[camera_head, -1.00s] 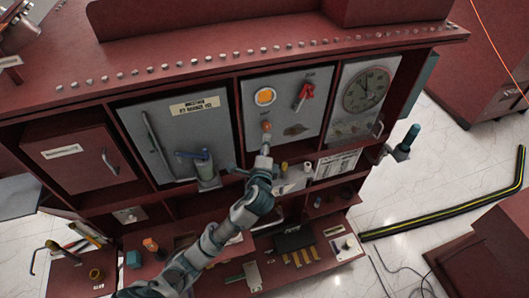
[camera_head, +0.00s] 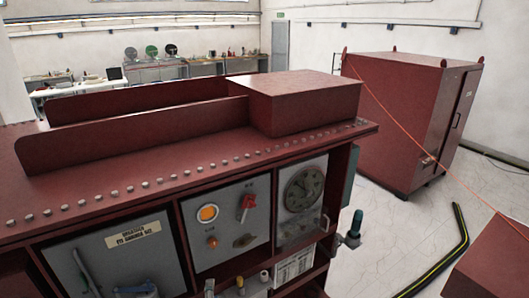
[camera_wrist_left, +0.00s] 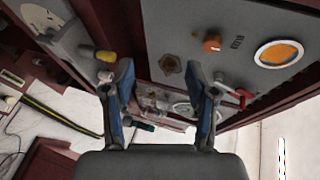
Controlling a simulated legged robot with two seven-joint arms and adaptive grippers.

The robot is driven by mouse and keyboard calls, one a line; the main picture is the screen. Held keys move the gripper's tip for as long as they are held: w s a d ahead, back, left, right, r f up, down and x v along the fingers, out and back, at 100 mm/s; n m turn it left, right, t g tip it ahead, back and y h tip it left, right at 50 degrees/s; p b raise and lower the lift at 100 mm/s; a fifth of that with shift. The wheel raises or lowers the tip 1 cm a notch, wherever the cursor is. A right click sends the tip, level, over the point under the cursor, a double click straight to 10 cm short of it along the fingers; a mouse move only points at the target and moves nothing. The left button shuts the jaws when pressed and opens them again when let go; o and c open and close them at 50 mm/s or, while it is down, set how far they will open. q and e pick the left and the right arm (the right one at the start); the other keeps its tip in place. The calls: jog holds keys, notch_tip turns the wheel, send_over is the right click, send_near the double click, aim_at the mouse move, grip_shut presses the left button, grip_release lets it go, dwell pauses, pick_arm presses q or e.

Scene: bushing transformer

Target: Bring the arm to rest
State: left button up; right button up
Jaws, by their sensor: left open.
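My left gripper (camera_wrist_left: 160,70) is open in the left wrist view, with its two blue-grey fingers apart and nothing between the tips. Beyond it is the grey control panel (camera_wrist_left: 225,25), which carries an orange knob (camera_wrist_left: 212,43), an orange lamp (camera_wrist_left: 279,53) and a red switch handle (camera_wrist_left: 240,97). The fingertips appear apart from the knob. In the head view the same panel (camera_head: 228,232) is at lower centre, with the lamp (camera_head: 208,213), red switch (camera_head: 246,205) and knob (camera_head: 212,243). My left arm is not clearly visible there, and my right gripper is not in view.
The dark red cabinet (camera_head: 130,188) fills the lower left, with a round gauge (camera_head: 304,188) at its right end. A teal-topped fitting (camera_head: 354,228) sticks out beside it. A red enclosure (camera_head: 400,120) stands behind, and a black-yellow strip (camera_head: 440,265) lies on the pale floor.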

pick_arm(q)
jog(key=s+a+f+n+g+h, duration=0.2)
jog(key=s+f+n+g, duration=0.35)
jog(key=s+f, duration=0.7)
jog(key=s+a+f+n+g+h, duration=0.15)
jog(key=s+f+n+g, duration=0.45)
jog(key=s+f, duration=0.7)
jog(key=s+f+n+b, duration=0.1)
jog(key=s+f+b, duration=0.2)
jog(key=f, duration=1.3)
jog(key=s+f+b, duration=0.3)
jog(key=f, duration=1.2)
jog(key=s+a+f+g+b, duration=0.2)
jog(key=s+a+f+b, duration=0.1)
jog(key=s+f, duration=1.4)
jog(key=shift+f, duration=0.5)
jog(key=shift+a+y, duration=0.1)
jog(key=shift+y, duration=0.15)
